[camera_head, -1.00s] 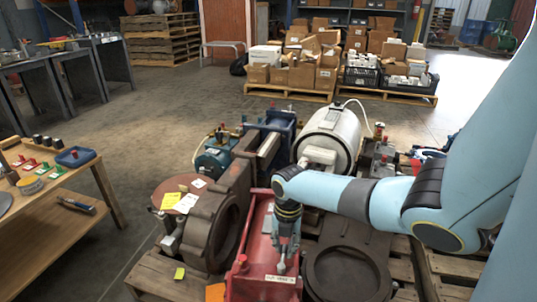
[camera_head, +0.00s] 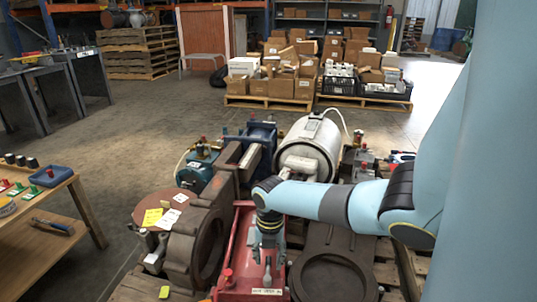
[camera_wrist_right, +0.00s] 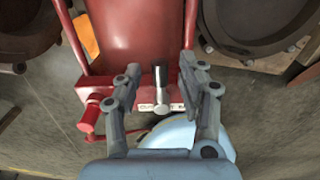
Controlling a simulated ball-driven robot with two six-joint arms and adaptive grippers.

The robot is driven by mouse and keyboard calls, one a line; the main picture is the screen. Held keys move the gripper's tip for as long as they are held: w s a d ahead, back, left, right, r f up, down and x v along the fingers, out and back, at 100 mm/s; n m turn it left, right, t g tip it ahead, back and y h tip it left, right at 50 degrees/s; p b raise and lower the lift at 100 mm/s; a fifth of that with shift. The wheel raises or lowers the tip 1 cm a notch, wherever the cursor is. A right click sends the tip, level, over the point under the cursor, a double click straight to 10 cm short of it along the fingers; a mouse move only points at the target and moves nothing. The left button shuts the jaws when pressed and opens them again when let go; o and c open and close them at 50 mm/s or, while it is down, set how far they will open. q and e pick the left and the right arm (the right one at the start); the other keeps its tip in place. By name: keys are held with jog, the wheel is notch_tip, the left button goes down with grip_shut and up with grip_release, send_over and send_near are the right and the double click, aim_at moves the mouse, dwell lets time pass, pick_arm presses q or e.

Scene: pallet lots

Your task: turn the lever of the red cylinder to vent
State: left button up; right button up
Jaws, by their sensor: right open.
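The red cylinder (camera_head: 239,252) lies among machine parts at the front centre, and fills the top middle of the wrist view (camera_wrist_right: 135,35). Its short grey metal lever (camera_head: 267,270) is near the front end, above a white label. In the wrist view the lever (camera_wrist_right: 161,78) points along the cylinder, between the fingers in the picture. My right gripper (camera_head: 268,250) is above the front of the cylinder. In the wrist view the right gripper (camera_wrist_right: 160,67) is open, a finger on each side of the lever, with gaps. I cannot tell its height above it. My left gripper is not in view.
A red knob fitting (camera_wrist_right: 93,112) stands beside the lever. Brown castings flank the cylinder, left (camera_head: 183,255) and right (camera_head: 326,238). A white tank (camera_head: 307,150) and a blue machine (camera_head: 258,140) are behind. A wooden bench (camera_head: 50,250) is at left; the floor between is clear.

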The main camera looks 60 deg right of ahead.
aim_at(270, 260)
jog(key=shift+r, duration=0.2)
notch_tip(270, 260, up, 12)
jog(key=shift+f, duration=0.2)
jog(key=shift+s, duration=0.1)
dwell(0.5)
